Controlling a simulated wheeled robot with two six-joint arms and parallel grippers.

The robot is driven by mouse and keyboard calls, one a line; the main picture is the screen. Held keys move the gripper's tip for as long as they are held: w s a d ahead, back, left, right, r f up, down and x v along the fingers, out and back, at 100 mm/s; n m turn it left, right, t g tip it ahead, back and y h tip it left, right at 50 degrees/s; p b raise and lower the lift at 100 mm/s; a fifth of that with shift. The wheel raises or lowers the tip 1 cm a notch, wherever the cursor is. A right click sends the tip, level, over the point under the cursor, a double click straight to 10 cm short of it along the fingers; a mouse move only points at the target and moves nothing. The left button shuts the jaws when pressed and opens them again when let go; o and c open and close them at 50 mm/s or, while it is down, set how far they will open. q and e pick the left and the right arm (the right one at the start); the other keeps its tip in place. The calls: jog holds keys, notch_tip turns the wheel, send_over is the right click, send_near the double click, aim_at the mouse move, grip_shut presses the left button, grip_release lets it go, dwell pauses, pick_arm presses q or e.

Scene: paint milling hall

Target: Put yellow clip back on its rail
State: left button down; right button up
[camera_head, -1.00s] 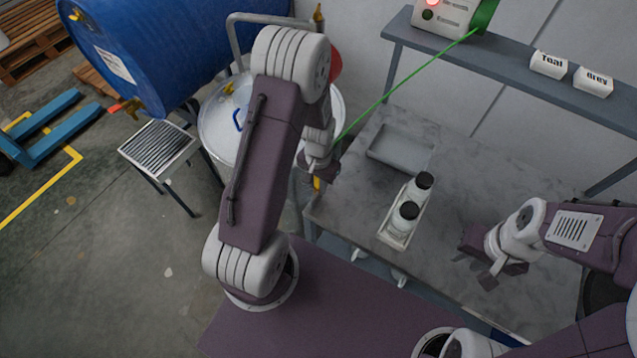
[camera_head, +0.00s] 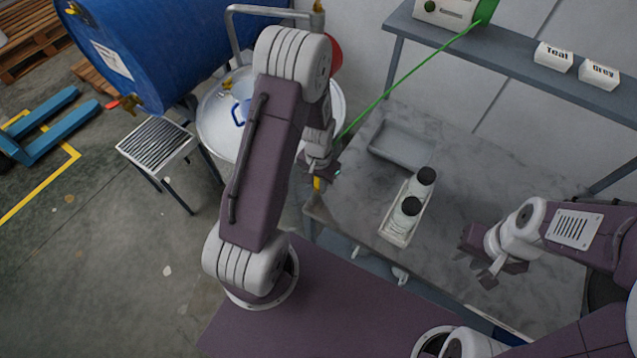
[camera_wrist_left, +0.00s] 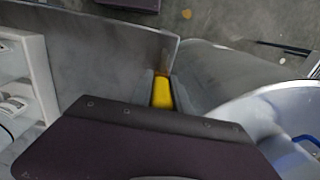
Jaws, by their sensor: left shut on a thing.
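The yellow clip (camera_wrist_left: 162,92) sits between the fingers of my left gripper (camera_wrist_left: 162,88) in the left wrist view. In the head view a small yellow part of the clip (camera_head: 317,184) shows under my left gripper (camera_head: 320,176), which is shut on it. The gripper is at the left edge of the bench, beside the round vessel. A taut green cable (camera_head: 410,75) runs from the green reel (camera_head: 486,11) on the shelf down to this gripper. My right gripper (camera_head: 493,268) hangs over the right of the bench; its opening is unclear. I cannot identify the rail.
The grey bench (camera_head: 455,190) bears a shallow tray (camera_head: 402,147) and a holder (camera_head: 393,237) with two black-capped bottles. A metal vessel (camera_head: 213,130) stands left of the gripper, with a blue drum (camera_head: 150,45) behind. The shelf (camera_head: 500,72) holds white labelled boxes.

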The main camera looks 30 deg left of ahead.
pick_arm(q)
jog(key=shift+f, duration=0.25)
jog(key=c, duration=1.2)
grip_release()
jog(key=shift+o, duration=0.2)
jog(key=shift+r, duration=0.15)
notch_tip(320, 180, up, 9)
jog(key=shift+f+b, duration=0.2)
jog(key=shift+b, duration=0.15)
jog(key=shift+r, duration=0.15)
